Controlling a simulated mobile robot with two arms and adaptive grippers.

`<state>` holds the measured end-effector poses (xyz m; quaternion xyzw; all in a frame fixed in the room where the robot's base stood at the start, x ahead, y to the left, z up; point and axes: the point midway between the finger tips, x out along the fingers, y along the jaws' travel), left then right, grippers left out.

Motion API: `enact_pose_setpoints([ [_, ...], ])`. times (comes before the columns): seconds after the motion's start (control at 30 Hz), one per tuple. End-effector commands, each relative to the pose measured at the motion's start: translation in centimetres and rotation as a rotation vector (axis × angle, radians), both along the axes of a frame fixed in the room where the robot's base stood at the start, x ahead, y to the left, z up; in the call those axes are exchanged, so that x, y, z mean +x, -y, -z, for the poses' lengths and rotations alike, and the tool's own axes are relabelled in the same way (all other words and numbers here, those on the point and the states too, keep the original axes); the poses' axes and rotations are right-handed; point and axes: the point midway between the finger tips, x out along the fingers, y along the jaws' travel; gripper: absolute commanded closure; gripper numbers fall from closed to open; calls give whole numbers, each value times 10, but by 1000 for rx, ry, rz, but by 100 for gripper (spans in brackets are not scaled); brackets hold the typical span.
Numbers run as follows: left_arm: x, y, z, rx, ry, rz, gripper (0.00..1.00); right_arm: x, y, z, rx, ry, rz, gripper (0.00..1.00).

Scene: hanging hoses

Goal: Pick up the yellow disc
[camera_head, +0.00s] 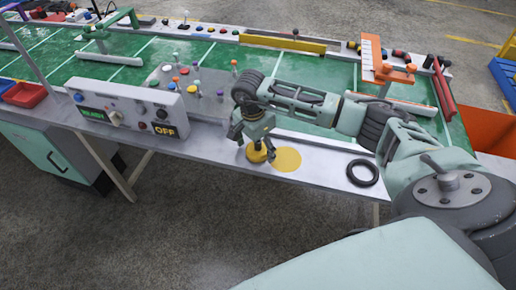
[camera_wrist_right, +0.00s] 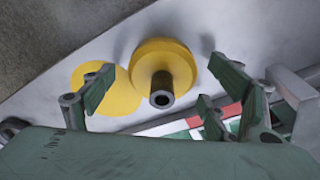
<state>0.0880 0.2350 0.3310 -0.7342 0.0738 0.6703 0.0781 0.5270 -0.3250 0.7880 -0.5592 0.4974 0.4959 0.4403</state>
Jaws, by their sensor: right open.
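The yellow disc (camera_head: 256,155) is a thick round piece on the white table edge. In the right wrist view, the yellow disc (camera_wrist_right: 176,58) has a dark hollow post standing up from its middle. My right gripper (camera_head: 259,146) is open just above it. In the wrist view, the fingers of my right gripper (camera_wrist_right: 162,72) stand apart on either side of the disc and post, with none visibly closed on them. The fingers partly hide the disc in the head view. My left gripper is not in view.
A flat yellow circle (camera_head: 287,160) lies on the table beside the disc. A black ring (camera_head: 362,173) lies to the right. A control box (camera_head: 125,112) with knobs and an OFF label stands to the left. Several coloured-top pegs (camera_head: 196,84) stand behind on a grey plate.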

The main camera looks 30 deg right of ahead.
Motion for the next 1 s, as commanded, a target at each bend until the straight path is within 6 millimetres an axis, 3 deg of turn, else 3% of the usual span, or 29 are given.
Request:
enact_pose_setpoints([
  [0.17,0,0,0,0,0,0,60,0,0,0,0,1,0,20],
  [0.73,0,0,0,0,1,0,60,0,0,0,0,0,0,70],
  [1.0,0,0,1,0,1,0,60,1,0,-2,0,2,0,70],
])
